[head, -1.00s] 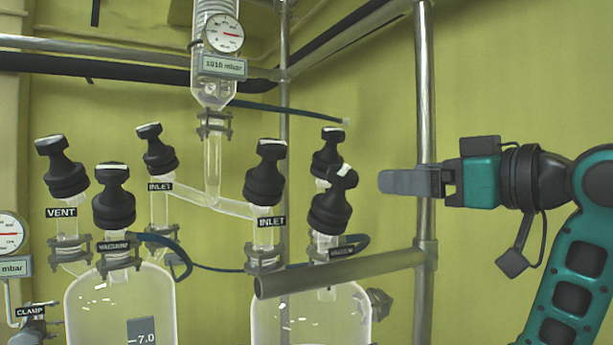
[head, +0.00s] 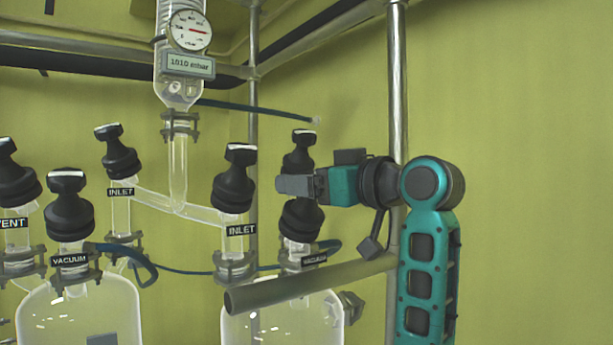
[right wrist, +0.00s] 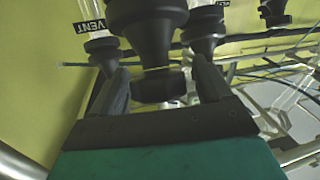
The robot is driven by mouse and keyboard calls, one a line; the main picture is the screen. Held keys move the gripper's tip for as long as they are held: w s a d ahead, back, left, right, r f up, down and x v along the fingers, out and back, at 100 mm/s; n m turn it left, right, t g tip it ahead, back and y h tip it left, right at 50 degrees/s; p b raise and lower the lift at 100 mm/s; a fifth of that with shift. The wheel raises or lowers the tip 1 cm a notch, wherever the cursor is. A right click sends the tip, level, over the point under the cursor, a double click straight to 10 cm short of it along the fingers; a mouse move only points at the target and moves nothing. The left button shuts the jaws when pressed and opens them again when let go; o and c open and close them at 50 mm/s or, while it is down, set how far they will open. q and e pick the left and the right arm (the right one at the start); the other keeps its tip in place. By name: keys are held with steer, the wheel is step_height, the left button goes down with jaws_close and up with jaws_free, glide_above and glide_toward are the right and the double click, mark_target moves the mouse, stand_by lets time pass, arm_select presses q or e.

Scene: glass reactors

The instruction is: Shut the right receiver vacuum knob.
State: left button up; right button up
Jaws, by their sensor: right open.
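The right receiver vacuum knob (head: 302,221) is black and stands on the neck above the right receiver's "VACUUM" label (head: 314,260). My right gripper (head: 290,185) comes in from the right at the knob's top and hides its handle in the head view. In the right wrist view the fingers of my right gripper (right wrist: 162,72) are open, one on each side of a black knob's handle (right wrist: 158,86). Whether they touch it I cannot tell. My left gripper is in no view.
Another black knob (head: 299,148) stands just behind my gripper. The right inlet knob (head: 234,180) is close on its left. A metal rail (head: 310,284) runs below, in front of the right receiver (head: 280,325). A vertical post (head: 397,100) stands at the right, beside my arm.

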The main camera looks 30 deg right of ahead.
steer(key=shift+w+a, duration=0.15)
steer(key=shift+w, duration=0.25)
steer(key=shift+c, duration=0.2)
steer(key=c, duration=0.9)
